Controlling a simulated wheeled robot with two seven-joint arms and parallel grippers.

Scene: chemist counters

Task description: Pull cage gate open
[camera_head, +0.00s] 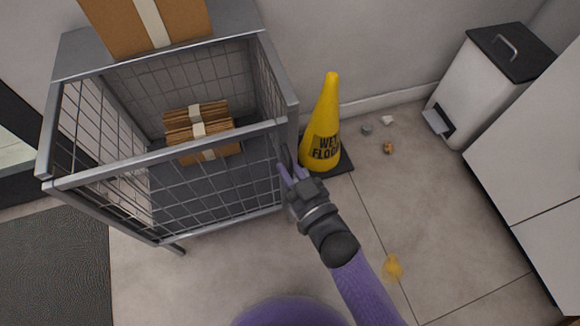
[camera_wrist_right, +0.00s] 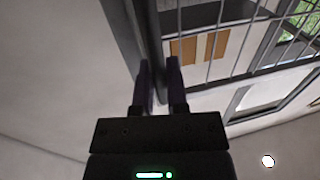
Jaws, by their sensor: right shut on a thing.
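The wire cage (camera_head: 272,75) is a grey metal frame with mesh sides. Its front mesh gate (camera_head: 215,185) spans between the front posts, below a grey top rail. Whether it stands slightly ajar is hard to tell. My right gripper (camera_head: 287,168) is at the gate's right edge, beside the right front post. In the right wrist view, its two dark fingers (camera_wrist_right: 159,82) are on either side of a dark upright bar at the gate's edge and shut on it. The fingertips partly hide the contact. My left gripper is not in view.
Cardboard packages (camera_head: 185,155) lie inside the cage, and a taped box (camera_head: 115,25) sits on top. A yellow wet-floor cone (camera_head: 325,115) stands close right. Small litter lies near a white pedal bin (camera_head: 485,75). White cabinets (camera_head: 530,150) are right. Floor in front is mostly clear.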

